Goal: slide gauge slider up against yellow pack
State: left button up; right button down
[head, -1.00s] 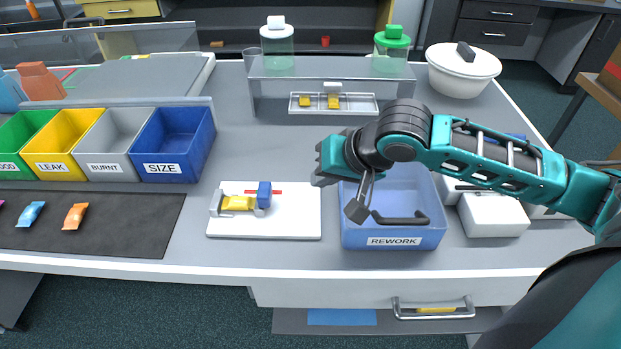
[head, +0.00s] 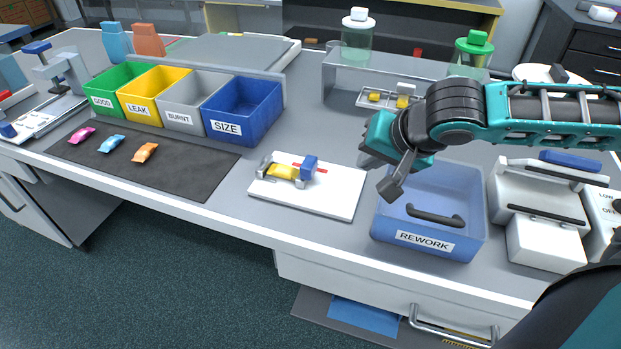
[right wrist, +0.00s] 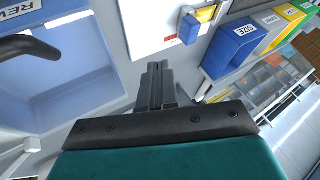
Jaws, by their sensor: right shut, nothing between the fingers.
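The gauge is a white board (head: 335,190) with a metal fixed jaw (head: 264,166) at its left end and a blue slider (head: 308,166) on the right. The yellow pack (head: 283,172) lies between them; any small gap at the slider is too fine to tell. The slider (right wrist: 190,29) and part of the pack (right wrist: 208,13) also show at the top of the right wrist view. My right gripper (right wrist: 158,67) is shut and empty, apart from the slider. In the head view it hangs by the board's right end, fingertips not clear. My left gripper is out of view.
The blue REWORK bin (head: 390,230) with a dark handle stands right of the gauge, below my right arm. The blue SIZE bin (head: 268,120) stands behind left. A dark mat (head: 190,165) with small packs lies left. A clear guard (head: 335,75) stands behind.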

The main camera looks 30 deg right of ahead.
aim_at(307, 171)
jog(key=b+x, duration=0.2)
jog(key=x, duration=0.8)
jog(key=shift+w+f, duration=0.1)
jog(key=shift+f, duration=0.05)
jog(key=shift+w+a, duration=1.05)
jog(key=shift+w, duration=0.1)
jog(key=shift+w+a, duration=0.25)
jog(key=shift+w, duration=0.05)
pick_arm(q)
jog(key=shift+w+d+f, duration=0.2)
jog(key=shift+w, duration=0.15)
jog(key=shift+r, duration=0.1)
